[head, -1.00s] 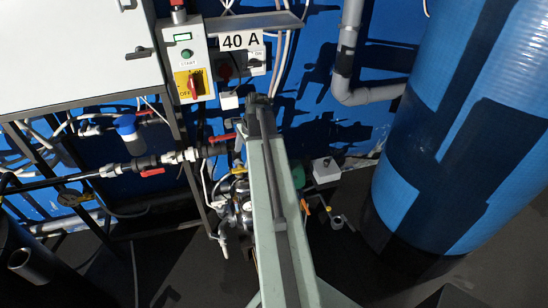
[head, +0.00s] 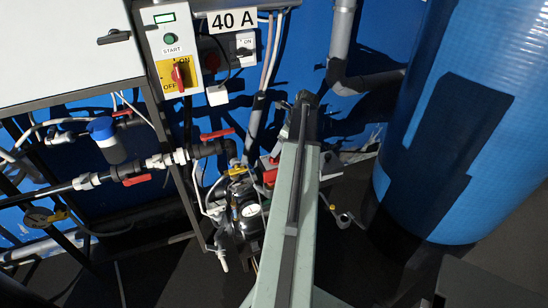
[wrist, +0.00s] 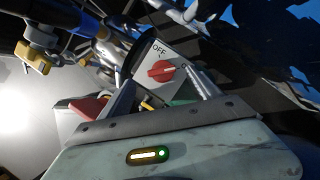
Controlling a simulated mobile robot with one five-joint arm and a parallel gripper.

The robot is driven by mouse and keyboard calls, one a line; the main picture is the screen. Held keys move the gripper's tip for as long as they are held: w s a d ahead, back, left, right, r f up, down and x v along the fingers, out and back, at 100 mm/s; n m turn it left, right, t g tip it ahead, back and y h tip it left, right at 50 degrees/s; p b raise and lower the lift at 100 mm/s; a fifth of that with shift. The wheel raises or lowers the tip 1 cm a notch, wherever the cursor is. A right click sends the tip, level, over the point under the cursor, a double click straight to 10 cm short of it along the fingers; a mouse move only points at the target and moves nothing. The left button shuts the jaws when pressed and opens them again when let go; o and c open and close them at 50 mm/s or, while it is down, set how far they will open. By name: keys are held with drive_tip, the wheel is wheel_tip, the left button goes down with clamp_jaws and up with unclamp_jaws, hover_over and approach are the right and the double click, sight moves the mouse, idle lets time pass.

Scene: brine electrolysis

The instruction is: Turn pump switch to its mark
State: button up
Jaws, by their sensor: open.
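The pump switch is a red rotary knob (wrist: 161,71) on a pale box face (wrist: 147,85) marked OFF, seen in the wrist view. A light line on the knob runs roughly sideways, tilted slightly, not straight at the OFF label. My gripper (wrist: 158,82) is open, with one finger to the left and one to the right of the knob in the picture. Whether either finger touches the knob I cannot tell. In the head view my gripper (head: 304,103) is at the arm's far end, and the arm hides the knob.
The pump with its gauge (head: 248,210) stands left of my arm. Pipes with red valve handles (head: 217,134) lie further left. A control box with another red switch (head: 179,72) hangs above. A large blue tank (head: 490,130) fills the right.

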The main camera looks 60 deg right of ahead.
drive_tip(key=b+x, duration=0.1)
drive_tip(key=x, duration=0.1)
drive_tip(key=b+x, duration=0.4)
drive_tip(key=shift+s+d+f, duration=0.15)
drive_tip(key=shift+s+f, duration=0.05)
drive_tip(key=shift+f, duration=0.1)
drive_tip(key=shift+w+f+b, duration=0.25)
drive_tip(key=shift+f+b, duration=0.05)
drive_tip(key=shift+b, duration=0.2)
drive_tip(key=shift+r, duration=0.1)
drive_tip(key=c, duration=1.4)
